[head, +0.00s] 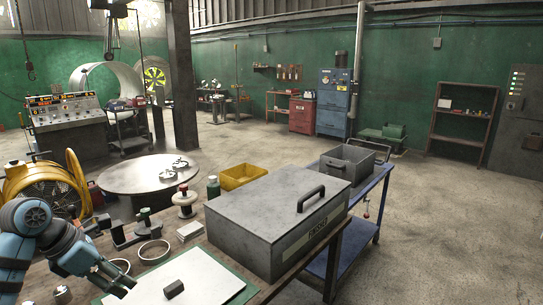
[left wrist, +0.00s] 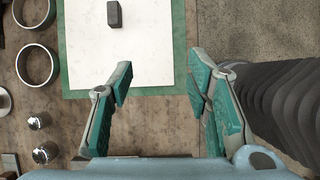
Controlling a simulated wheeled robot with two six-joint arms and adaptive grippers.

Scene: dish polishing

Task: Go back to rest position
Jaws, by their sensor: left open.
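My left gripper (head: 118,280) is at the lower left in the head view, over the near left part of the workbench (head: 285,293). The left wrist view shows the same gripper (left wrist: 161,78) with its two teal-padded fingers wide apart and nothing between them. Beyond the fingertips lies a white sheet (left wrist: 150,45) on a green mat (left wrist: 76,84). A small dark block (left wrist: 114,14) lies on the sheet, apart from the fingers; it also shows in the head view (head: 174,290). My right gripper shows in neither view.
Two metal rings (left wrist: 33,65) and small shiny cylinders (left wrist: 46,152) lie left of the mat. A large grey lidded box (head: 270,215) stands at the bench's right. Beyond are a yellow bin (head: 238,177), a blue cart (head: 362,207) and a round table (head: 140,175). Open floor lies right.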

